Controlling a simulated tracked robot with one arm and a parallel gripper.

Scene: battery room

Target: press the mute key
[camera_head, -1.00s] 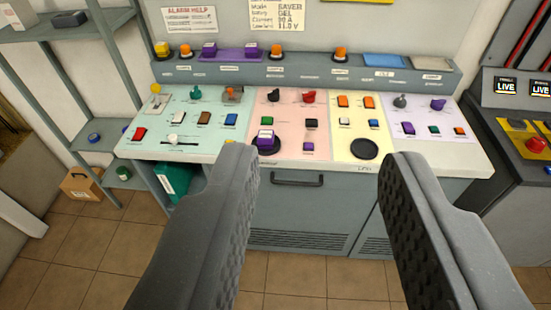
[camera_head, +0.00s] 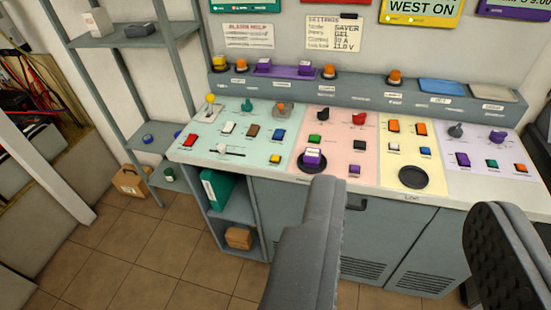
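A grey control console (camera_head: 340,232) stands against the wall, its sloped top split into pale green, pink, yellow and lilac panels of small keys and knobs. The key labels are too small to read, so I cannot tell which one is the mute key. Candidates in sight include a red key (camera_head: 190,140), a blue key (camera_head: 279,135), a brown key (camera_head: 252,131) and a green key (camera_head: 315,140). My gripper (camera_head: 408,198) is open and empty, its two dark fingers wide apart in front of the console, hiding part of the cabinet front.
A grey shelf rack (camera_head: 115,38) stands left of the console, with a cardboard box (camera_head: 130,181) low beside it. A green binder (camera_head: 215,188) sits in the console's open bay. An "ALARM HELP" sheet (camera_head: 250,36) hangs above. Tiled floor (camera_head: 130,245) is clear at front left.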

